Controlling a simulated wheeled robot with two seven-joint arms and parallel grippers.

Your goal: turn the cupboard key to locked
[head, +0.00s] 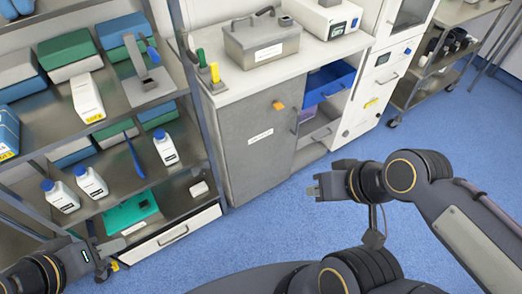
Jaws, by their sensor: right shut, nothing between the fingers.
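The grey cupboard (247,148) stands under the white worktop, with its door closed. An orange key (278,105) sits near the upper right of the door; its exact turn is too small to read. A white label (260,137) is on the door below it. My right gripper (313,188) is shut and empty, in front of the cupboard to the lower right, clear of the key. My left gripper (112,262) is at the lower left by the shelf's bottom drawer, far from the key; its jaws are unclear.
A metal shelf rack (150,185) with bottles and boxes stands left of the cupboard. A steel bath (262,42) sits on the worktop. Blue floor (270,225) in front is clear.

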